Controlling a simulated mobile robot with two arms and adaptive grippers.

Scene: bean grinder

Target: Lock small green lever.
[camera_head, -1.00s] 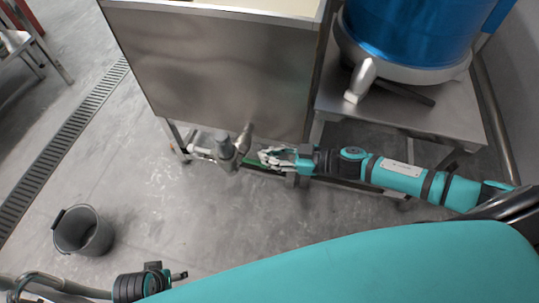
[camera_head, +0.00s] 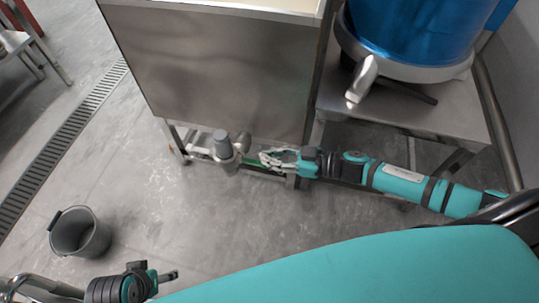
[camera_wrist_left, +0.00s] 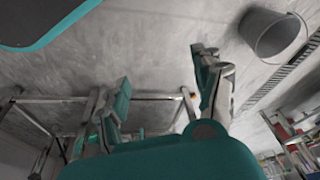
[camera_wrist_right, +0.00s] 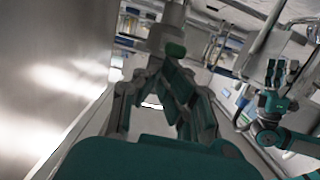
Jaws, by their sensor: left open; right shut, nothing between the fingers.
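The small green lever (camera_head: 253,163) shows as a short green strip beside the metal pipe valve (camera_head: 224,153), low under the front of the steel tank. My right gripper (camera_head: 264,157) is shut and empty, with its fingertips at the lever and close to the valve; I cannot tell whether they touch it. In the right wrist view the fingers of my right gripper (camera_wrist_right: 160,85) point at the pipework, and they hide much of the lever area. My left gripper (camera_head: 172,275) is away at the lower left of the head view. In the left wrist view its fingers (camera_wrist_left: 165,95) are apart and empty.
The steel tank (camera_head: 210,75) stands above the valve on a metal frame. A blue drum (camera_head: 415,30) with a spout sits on a steel table (camera_head: 420,115) at the right. A grey bucket (camera_head: 80,235) stands on the floor at the left. The floor between is clear.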

